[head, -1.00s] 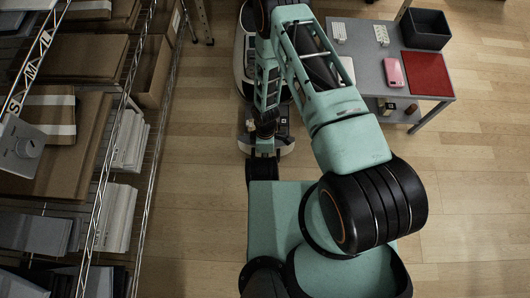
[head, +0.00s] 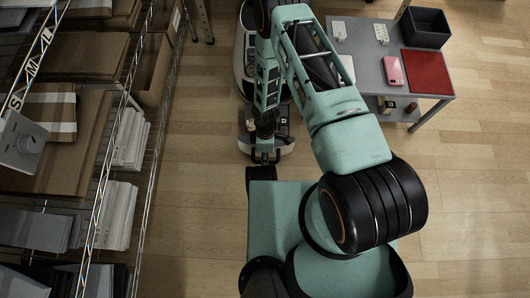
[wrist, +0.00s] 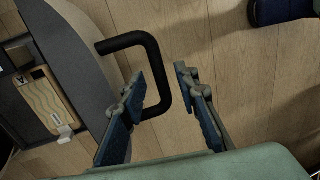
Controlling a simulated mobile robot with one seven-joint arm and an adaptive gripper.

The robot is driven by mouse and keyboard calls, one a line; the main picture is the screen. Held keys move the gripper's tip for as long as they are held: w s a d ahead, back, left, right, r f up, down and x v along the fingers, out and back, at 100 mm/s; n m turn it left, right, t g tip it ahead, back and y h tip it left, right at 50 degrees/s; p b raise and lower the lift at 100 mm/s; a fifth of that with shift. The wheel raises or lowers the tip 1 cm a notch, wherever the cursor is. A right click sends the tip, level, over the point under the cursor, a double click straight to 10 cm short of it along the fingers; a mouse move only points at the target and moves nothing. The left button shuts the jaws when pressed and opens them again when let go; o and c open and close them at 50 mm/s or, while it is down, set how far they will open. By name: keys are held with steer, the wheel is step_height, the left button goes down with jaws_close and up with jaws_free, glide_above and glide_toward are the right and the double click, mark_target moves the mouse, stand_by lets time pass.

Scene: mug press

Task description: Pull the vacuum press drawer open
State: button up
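The vacuum press (head: 242,65) stands at top centre in the head view, a rounded pale body largely hidden behind my arm. Its drawer shows in the wrist view as a grey curved front (wrist: 85,70) with a black loop handle (wrist: 130,42) sticking out to the right. My gripper (wrist: 160,75) is open, its two blue-padded fingers apart. The handle's outer bar lies between the fingers in the picture, closer to the left finger, which overlaps part of it. I cannot tell whether they touch. In the head view the handle (head: 265,160) is small beside my gripper.
A wood-patterned piece with a label (wrist: 45,95) lies on the dark surface behind the drawer front. A grey table (head: 370,70) stands right, with a dark bin (head: 426,28), red mat (head: 428,76) and pink phone-like item (head: 393,70). Shelving fills the left. Floor between is clear.

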steer(key=shift+r, duration=0.15)
steer(key=v, duration=1.1)
steer(key=shift+r, duration=0.35)
steer(key=shift+w, duration=0.1)
